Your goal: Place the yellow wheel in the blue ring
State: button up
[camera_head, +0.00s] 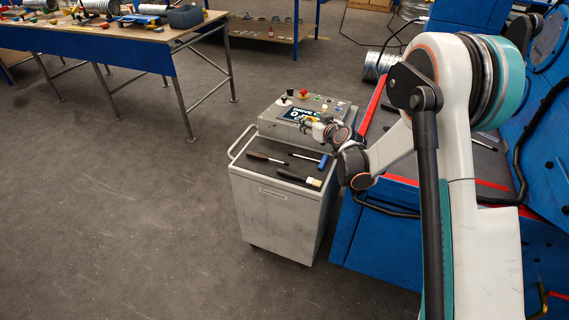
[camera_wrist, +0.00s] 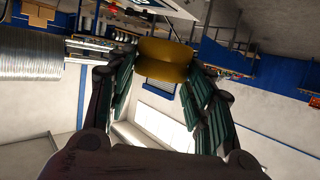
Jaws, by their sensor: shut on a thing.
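The yellow wheel (camera_wrist: 163,58) sits between the green-padded fingers of my gripper (camera_wrist: 160,70) in the wrist view, and the gripper is shut on it. In the head view my gripper (camera_head: 314,122) is small, in front of the control box on the grey cart. A small yellowish spot shows at its fingers, too small to make out clearly. I cannot pick out the blue ring for certain in either view.
The control box (camera_head: 309,105) carries a lit screen, a red button and several knobs. The grey cart (camera_head: 271,207) holds screwdrivers and a blue-handled tool (camera_head: 323,161). A blue machine (camera_head: 375,245) stands at right. A workbench (camera_head: 110,50) is at back left. Floor at left is clear.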

jog(key=shift+w+a+f+y, duration=0.15)
jog(key=shift+w, duration=0.25)
jog(key=shift+w+a+f+y, duration=0.1)
jog(key=shift+w+f+y, duration=0.05)
jog(key=shift+w, duration=0.2)
jog(key=shift+w+a+f+n, duration=0.1)
jog(key=shift+w+f+n, duration=0.15)
jog(key=shift+f+n, duration=0.05)
notch_tip(320, 180, down, 20)
jog(key=b, duration=0.7)
jog(key=shift+r, duration=0.3)
jog(key=o, duration=1.2)
jog(key=shift+c, duration=0.2)
